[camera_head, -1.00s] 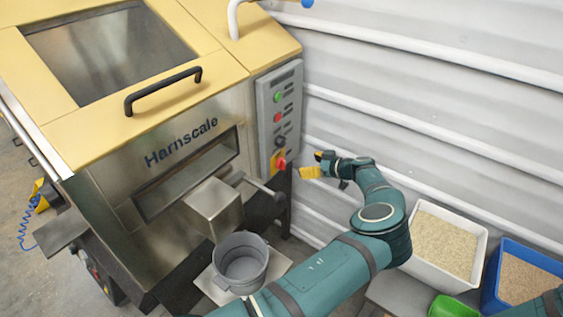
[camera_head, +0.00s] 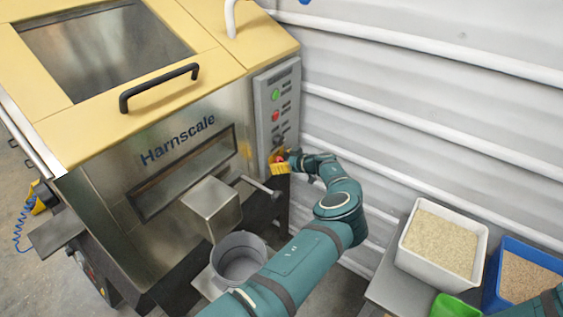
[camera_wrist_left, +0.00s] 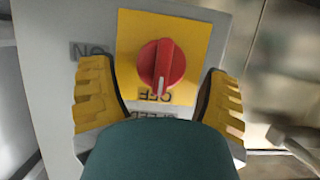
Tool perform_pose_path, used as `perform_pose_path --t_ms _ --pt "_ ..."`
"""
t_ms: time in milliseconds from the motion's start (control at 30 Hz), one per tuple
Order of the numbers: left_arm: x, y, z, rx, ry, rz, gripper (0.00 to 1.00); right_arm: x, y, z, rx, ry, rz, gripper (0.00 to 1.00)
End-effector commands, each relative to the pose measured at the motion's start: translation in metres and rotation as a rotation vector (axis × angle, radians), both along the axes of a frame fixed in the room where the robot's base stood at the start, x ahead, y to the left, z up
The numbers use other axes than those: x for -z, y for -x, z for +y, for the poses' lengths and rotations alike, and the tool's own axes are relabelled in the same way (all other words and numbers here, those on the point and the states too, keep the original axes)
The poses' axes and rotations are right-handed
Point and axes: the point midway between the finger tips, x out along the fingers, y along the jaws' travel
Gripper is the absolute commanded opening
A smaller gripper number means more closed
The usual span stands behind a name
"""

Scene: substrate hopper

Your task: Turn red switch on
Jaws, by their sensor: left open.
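The red switch (camera_wrist_left: 161,66) is a rotary knob on a yellow plate (camera_wrist_left: 195,45) in the left wrist view. Its white mark points towards the word OFF, and ON is printed to the left, both upside down in that view. My left gripper (camera_wrist_left: 160,95) is open, with one yellow finger on each side of the knob; I cannot tell whether either touches it. In the head view the left gripper (camera_head: 282,165) is at the lower end of the control panel (camera_head: 265,110) and partly hides the red switch. My right gripper is not in view.
The hopper machine (camera_head: 150,110) stands on the left, with a black lid handle (camera_head: 158,86) and a metal rod (camera_head: 260,187) below the panel. A grey bucket (camera_head: 238,258) stands under its spout. White (camera_head: 445,240) and blue (camera_head: 522,275) bins of grain sit at right.

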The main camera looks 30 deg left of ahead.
Motion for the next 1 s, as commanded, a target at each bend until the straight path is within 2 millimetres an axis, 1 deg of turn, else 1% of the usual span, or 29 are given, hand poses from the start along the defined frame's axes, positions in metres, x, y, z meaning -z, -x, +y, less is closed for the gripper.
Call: perform_pose_path --t_ms 67,100,167,200,267,300,567,667,800,1000 --pt "0.0 0.0 0.0 0.0 0.0 0.0 0.77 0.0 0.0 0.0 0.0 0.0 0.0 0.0" --pt "0.0 0.0 0.0 0.0 0.0 0.0 0.74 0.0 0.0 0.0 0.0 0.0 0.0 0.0" --pt "0.0 0.0 0.0 0.0 0.0 0.0 0.53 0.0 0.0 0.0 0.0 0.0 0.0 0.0" --pt "0.0 0.0 0.0 0.0 0.0 0.0 0.39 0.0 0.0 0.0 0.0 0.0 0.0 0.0" --pt "0.0 0.0 0.0 0.0 0.0 0.0 0.18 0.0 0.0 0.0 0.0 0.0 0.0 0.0" --pt "0.0 0.0 0.0 0.0 0.0 0.0 0.1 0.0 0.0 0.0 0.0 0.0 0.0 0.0" --pt "0.0 0.0 0.0 -0.001 0.0 0.0 0.09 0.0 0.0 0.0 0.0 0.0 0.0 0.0" --pt "0.001 -0.001 0.001 -0.001 -0.001 0.025 0.09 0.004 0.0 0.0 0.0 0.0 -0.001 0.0" --pt "0.003 -0.003 0.001 -0.002 -0.009 0.144 0.08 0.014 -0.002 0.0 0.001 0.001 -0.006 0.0" --pt "0.002 -0.005 0.002 -0.001 -0.024 0.32 0.08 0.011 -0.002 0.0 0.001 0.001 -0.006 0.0"
